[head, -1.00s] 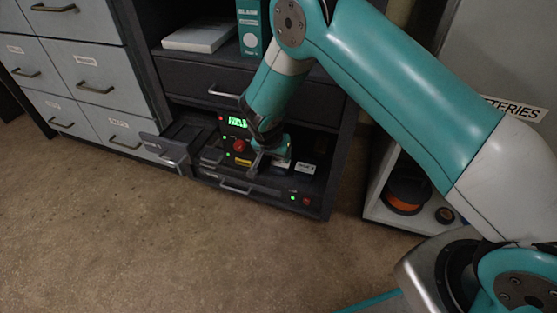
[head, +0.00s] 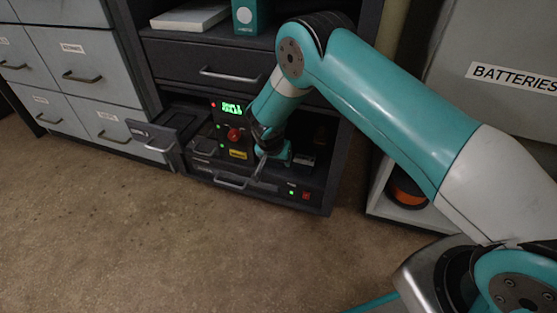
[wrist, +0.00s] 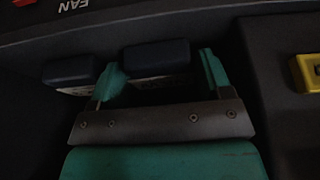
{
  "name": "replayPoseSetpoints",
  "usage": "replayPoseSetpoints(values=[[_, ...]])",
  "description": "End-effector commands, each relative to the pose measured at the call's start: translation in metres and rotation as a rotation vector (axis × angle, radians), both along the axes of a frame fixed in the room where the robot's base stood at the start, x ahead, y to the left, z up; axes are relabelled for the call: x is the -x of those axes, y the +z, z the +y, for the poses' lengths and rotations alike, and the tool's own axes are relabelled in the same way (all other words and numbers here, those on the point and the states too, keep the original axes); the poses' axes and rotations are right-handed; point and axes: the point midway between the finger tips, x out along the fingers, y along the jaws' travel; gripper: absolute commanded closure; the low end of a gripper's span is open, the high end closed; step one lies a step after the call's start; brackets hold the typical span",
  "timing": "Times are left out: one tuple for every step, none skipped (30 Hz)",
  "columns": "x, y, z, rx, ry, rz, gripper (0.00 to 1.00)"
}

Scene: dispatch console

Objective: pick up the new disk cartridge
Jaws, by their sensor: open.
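My gripper (head: 272,163) is inside the low open bay of the dark console, right of the control panel. In the wrist view my gripper (wrist: 160,63) is open, with its two teal fingers apart. A dark blue cartridge-like block (wrist: 155,57) shows between and just beyond the fingertips; I cannot tell whether they touch it. A similar dark block (wrist: 69,70) lies to the left, beside the left finger. Pale labels below both blocks are partly hidden and unreadable, so I cannot tell which is the new disk cartridge. In the head view my gripper hides most of this spot.
The panel has a green display (head: 232,108), a red button (head: 234,135) and a yellow label (head: 238,154). A small open drawer (head: 152,138) juts out at the left. A closed drawer (head: 210,72) is above the bay. A yellow-framed part (wrist: 306,72) is at the wrist view's right.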

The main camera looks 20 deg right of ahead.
Motion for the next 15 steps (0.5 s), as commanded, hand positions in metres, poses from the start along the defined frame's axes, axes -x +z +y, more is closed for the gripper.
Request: replayPoseSetpoints(values=[[-0.0001, 0.0015, 0.0002, 0.000, 0.000, 0.000, 0.28], [-0.0001, 0.0017, 0.0002, 0.000, 0.000, 0.000, 0.28], [0.0001, 0.0017, 0.0002, 0.000, 0.000, 0.000, 0.28], [0.0001, 0.0017, 0.0002, 0.000, 0.000, 0.000, 0.32], [0.0001, 0.0018, 0.0002, 0.000, 0.000, 0.000, 0.39], [0.0001, 0.0018, 0.0002, 0.000, 0.000, 0.000, 0.48], [0.0001, 0.0018, 0.0002, 0.000, 0.000, 0.000, 0.55], [0.0001, 0.0018, 0.0002, 0.000, 0.000, 0.000, 0.62], [0.0000, 0.0018, 0.0003, 0.000, 0.000, 0.000, 0.68], [-0.0001, 0.0022, 0.0003, 0.000, 0.000, -0.001, 0.68], [-0.0001, 0.0022, 0.0003, 0.000, 0.000, -0.001, 0.68], [-0.0001, 0.0022, 0.0003, 0.000, 0.000, -0.001, 0.68], [-0.0001, 0.0022, 0.0003, 0.000, 0.000, -0.001, 0.68], [-0.0001, 0.0022, 0.0003, 0.000, 0.000, -0.001, 0.68], [-0.0001, 0.0022, 0.0003, 0.001, 0.000, -0.001, 0.68]])
